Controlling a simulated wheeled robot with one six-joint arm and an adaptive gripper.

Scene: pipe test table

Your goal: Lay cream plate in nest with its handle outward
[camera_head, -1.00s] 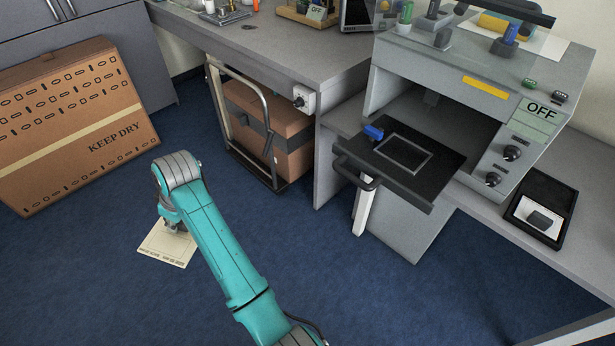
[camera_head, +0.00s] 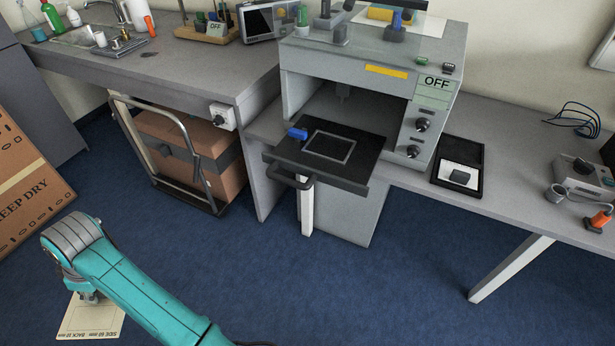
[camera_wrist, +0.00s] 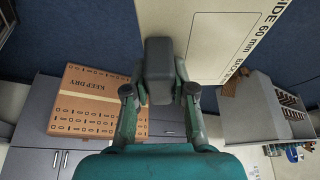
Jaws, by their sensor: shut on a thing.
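The cream plate (camera_head: 92,321), with printed lettering, hangs low over the blue floor at the lower left. It also shows in the wrist view (camera_wrist: 195,28), where a dark grey block-like handle (camera_wrist: 158,62) stands on it. My gripper (camera_wrist: 158,92) is shut on this handle; in the head view (camera_head: 90,297) my arm partly hides the grip. A black pull-out shelf (camera_head: 362,166) juts from the grey machine, with a light square outline (camera_head: 330,147) that looks like the nest. The outlined area is empty. The plate is well apart from it, to the lower left.
A blue block (camera_head: 297,133) sits at the shelf's left corner, and a black handle (camera_head: 290,180) projects from its front. A black tray (camera_head: 441,180) holds a white plate with a dark handle. A trolley with a box (camera_head: 190,150) stands left. Floor in front is clear.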

